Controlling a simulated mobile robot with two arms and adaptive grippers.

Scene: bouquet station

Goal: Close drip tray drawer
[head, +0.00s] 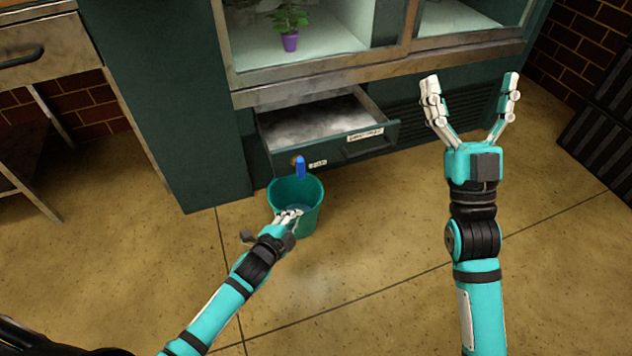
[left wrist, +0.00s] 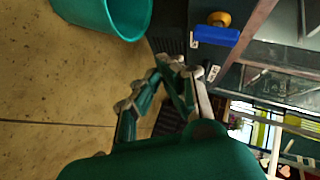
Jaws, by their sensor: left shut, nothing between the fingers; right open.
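The drip tray drawer (head: 330,130) sticks out from the bottom of the green display cabinet, open, with a grey mottled inside and a small label on its front. Below it is a blue tap lever (head: 301,168) with a brass part; the lever also shows in the left wrist view (left wrist: 216,36). My left gripper (head: 292,214) is shut and empty, in front of the drawer and over the near rim of the bucket in the head view; its fingers also show in the left wrist view (left wrist: 165,68). My right gripper (head: 470,88) is open and empty, right of the drawer.
A teal bucket (head: 312,212) stands on the floor under the tap, near my left gripper. A purple potted plant (head: 289,40) is inside the cabinet. A workbench (head: 45,50) stands at the left and a dark slatted crate (head: 603,120) at the right.

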